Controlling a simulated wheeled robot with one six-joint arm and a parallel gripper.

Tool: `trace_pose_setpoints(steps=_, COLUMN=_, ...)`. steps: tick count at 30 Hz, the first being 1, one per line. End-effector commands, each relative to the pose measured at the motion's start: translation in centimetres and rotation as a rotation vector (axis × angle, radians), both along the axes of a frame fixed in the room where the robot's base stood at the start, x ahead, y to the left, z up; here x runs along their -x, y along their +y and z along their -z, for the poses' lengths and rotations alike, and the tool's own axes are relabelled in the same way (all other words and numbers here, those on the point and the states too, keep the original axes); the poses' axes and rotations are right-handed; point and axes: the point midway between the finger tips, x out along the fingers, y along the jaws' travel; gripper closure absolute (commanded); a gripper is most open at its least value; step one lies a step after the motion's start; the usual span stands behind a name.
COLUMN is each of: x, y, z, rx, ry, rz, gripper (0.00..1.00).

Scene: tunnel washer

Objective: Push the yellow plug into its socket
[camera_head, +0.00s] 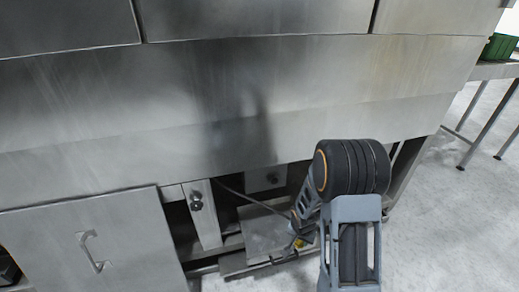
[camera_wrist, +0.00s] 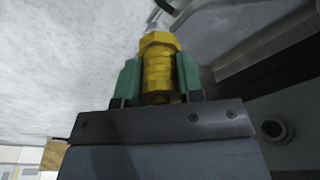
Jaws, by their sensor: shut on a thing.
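The yellow plug (camera_wrist: 157,72) is between the green fingers of my gripper (camera_wrist: 158,82) in the wrist view, and the gripper is shut on it. A pale metal tip (camera_wrist: 156,28) shows at the plug's far end. In the head view, a small yellow spot of the plug (camera_head: 299,243) shows at the end of my arm, low under the steel washer; the gripper is mostly hidden there by my arm. I cannot tell which fitting is the plug's socket, or whether the plug's tip touches anything.
The washer's steel body (camera_head: 230,110) overhangs the low opening. A bracket with a round fitting (camera_head: 197,203) and a plate with another fitting (camera_head: 271,179) stand in it. A panel with a handle (camera_head: 95,252) is at left. Pale floor (camera_head: 440,225) is clear at right.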

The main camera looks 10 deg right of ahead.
Motion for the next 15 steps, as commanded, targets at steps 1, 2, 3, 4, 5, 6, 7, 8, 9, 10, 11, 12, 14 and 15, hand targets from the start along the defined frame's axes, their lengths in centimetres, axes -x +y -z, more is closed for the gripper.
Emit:
trace_pose_setpoints(steps=1, x=0.0, y=0.0, z=0.0, rx=0.0, ry=0.0, rz=-0.001, gripper=0.95)
trace_pose_setpoints(steps=2, x=0.0, y=0.0, z=0.0, rx=0.0, ry=0.0, rz=-0.003, gripper=0.95)
trace_pose_setpoints(steps=3, x=0.0, y=0.1, z=0.0, rx=0.0, ry=0.0, rz=-0.009, gripper=0.95)
trace_pose_setpoints(steps=4, x=0.0, y=0.1, z=0.0, rx=-0.001, ry=0.0, rz=-0.015, gripper=0.95)
trace_pose_setpoints(steps=5, x=0.0, y=0.0, z=0.0, rx=0.0, ry=0.0, rz=-0.026, gripper=0.95)
trace_pose_setpoints(steps=6, x=0.1, y=0.0, z=0.0, rx=-0.001, ry=0.001, rz=-0.045, gripper=0.95)
trace_pose_setpoints(steps=7, x=0.2, y=0.0, z=0.0, rx=-0.001, ry=0.0, rz=-0.064, gripper=0.95)
trace_pose_setpoints(steps=8, x=0.3, y=0.0, z=0.0, rx=-0.001, ry=0.001, rz=-0.087, gripper=0.95)
trace_pose_setpoints(steps=9, x=0.4, y=0.0, z=0.0, rx=0.0, ry=0.0, rz=-0.118, gripper=0.95)
trace_pose_setpoints(steps=10, x=0.4, y=0.0, z=-0.1, rx=0.0, ry=0.0, rz=-0.144, gripper=0.95)
trace_pose_setpoints(steps=11, x=0.4, y=0.0, z=-0.2, rx=0.0, ry=0.0, rz=-0.171, gripper=0.95)
trace_pose_setpoints(steps=12, x=0.2, y=0.0, z=-0.4, rx=0.0, ry=-0.002, rz=-0.206, gripper=0.95)
trace_pose_setpoints(steps=14, x=0.0, y=0.1, z=-0.8, rx=0.0, ry=-0.002, rz=-0.259, gripper=0.95)
trace_pose_setpoints(steps=15, x=-0.4, y=0.3, z=-1.3, rx=0.001, ry=-0.005, rz=-0.3, gripper=0.95)
